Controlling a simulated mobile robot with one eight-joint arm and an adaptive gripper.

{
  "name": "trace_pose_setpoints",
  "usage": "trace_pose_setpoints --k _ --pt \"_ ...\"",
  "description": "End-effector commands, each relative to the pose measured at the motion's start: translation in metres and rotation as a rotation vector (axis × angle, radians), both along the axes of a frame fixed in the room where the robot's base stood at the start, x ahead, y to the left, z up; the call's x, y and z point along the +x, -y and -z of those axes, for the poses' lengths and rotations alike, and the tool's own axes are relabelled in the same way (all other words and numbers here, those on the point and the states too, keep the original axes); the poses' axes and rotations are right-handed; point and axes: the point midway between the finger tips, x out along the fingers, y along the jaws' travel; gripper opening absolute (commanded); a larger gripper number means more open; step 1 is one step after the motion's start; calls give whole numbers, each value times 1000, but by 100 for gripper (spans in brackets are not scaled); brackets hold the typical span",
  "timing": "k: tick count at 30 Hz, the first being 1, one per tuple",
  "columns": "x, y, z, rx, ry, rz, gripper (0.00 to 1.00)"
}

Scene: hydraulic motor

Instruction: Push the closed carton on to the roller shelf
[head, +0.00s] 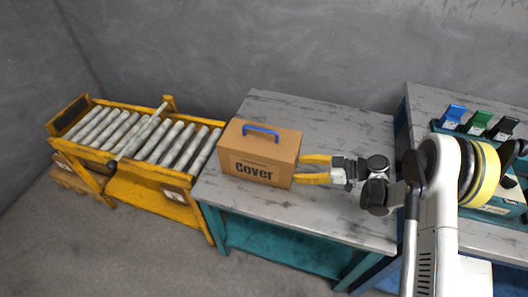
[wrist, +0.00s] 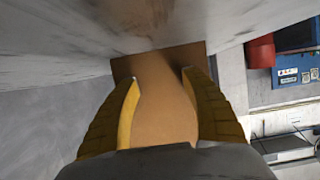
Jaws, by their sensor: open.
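The closed brown carton (head: 257,155), marked "Cover" and with a blue handle on top, stands upright near the left edge of the grey-topped table. My gripper (head: 305,169) is at the carton's right side, with its yellow fingers open and pointing left at it. In the wrist view the carton (wrist: 160,75) fills the space ahead of and between the open fingers (wrist: 160,82). I cannot tell whether the fingertips touch it. The roller shelf (head: 118,139), a yellow frame with grey rollers, stands left of the table.
The table (head: 325,125) has bare top behind and right of the carton. A narrow gap separates its left edge from the roller shelf. One roller or bar (head: 140,131) lies askew across the others. A second table (head: 430,100) at right holds blue, green and black items.

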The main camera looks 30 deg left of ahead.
Motion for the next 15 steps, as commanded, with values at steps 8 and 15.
trace_pose_setpoints --k 8,15 --pt "-5 -20 0 0 1 -4 54" --pt "-8 -36 0 0 0 -4 54"
